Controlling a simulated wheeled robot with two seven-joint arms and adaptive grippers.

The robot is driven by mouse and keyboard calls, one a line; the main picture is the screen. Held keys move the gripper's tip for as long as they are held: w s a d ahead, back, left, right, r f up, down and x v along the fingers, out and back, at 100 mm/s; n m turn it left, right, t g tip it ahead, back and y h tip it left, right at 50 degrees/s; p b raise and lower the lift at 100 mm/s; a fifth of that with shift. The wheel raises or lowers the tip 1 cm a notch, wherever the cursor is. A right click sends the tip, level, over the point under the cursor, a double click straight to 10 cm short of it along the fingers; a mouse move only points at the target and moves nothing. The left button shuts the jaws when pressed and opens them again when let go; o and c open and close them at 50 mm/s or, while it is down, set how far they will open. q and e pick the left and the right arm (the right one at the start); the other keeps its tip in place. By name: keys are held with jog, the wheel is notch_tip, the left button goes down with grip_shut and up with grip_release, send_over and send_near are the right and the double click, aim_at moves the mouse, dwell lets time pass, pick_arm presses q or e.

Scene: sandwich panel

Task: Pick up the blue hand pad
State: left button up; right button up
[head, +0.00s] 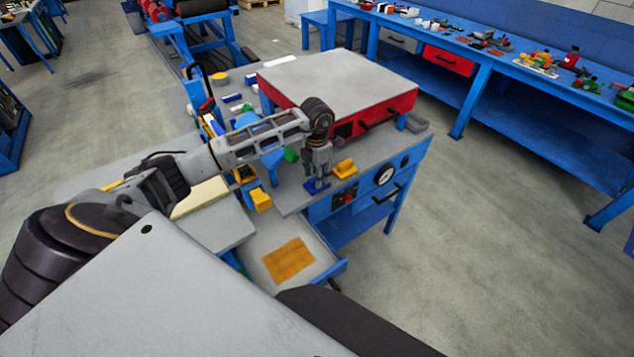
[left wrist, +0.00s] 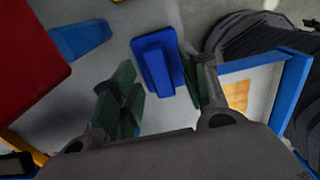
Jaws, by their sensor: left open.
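The blue hand pad (head: 313,187) lies on the grey top of the blue workbench (head: 292,205), near its front edge. In the left wrist view, the blue pad (left wrist: 157,60) shows as a small block with a raised ridge, between and beyond the fingers. My left gripper (head: 319,174) points down right over the pad in the head view. In the left wrist view the left gripper (left wrist: 158,78) is open, with dark green finger pads on both sides of the blue pad. I cannot tell whether the fingers touch it. My right gripper is not in view.
A yellow hand pad (head: 344,169) lies just right of the gripper. A red case with a grey top (head: 340,80) stands behind. An open drawer (head: 258,243) holding an orange-brown sheet (head: 289,261) is in front. Yellow and green pieces lie left of the gripper.

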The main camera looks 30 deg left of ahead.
pick_arm(q)
jog(key=shift+f, duration=0.9)
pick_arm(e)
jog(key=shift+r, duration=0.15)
pick_arm(q)
grip_shut()
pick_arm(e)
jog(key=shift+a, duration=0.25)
pick_arm(q)
jog(key=shift+r, duration=0.15)
jog(key=shift+r, duration=0.85)
notch_tip(320, 180, up, 26)
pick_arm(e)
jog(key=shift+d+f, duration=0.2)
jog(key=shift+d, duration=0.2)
